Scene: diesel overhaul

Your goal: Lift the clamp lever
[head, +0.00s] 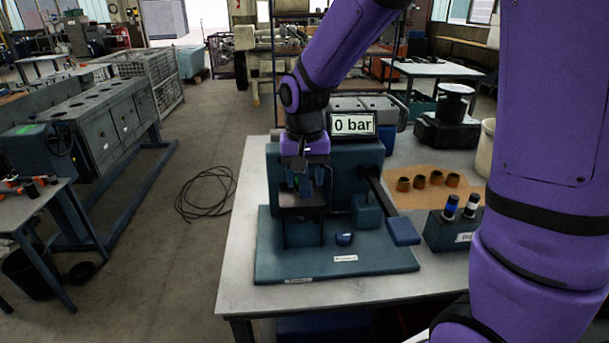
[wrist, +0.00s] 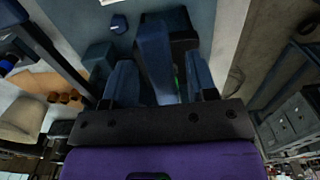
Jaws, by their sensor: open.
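My gripper (head: 306,184) points down over the left part of the rig. In the wrist view my gripper (wrist: 161,82) is open, one finger on each side of an upright blue block (wrist: 154,45), which looks like the clamp lever. A gap shows on the right side of the block; I cannot tell whether the left finger touches it. In the head view the fingers and wrist mostly hide this block.
A dark bar with a blue pad (head: 402,231) sticks out at the rig's right. A small blue cup (head: 344,239) sits on the base plate. The table's left strip is clear.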

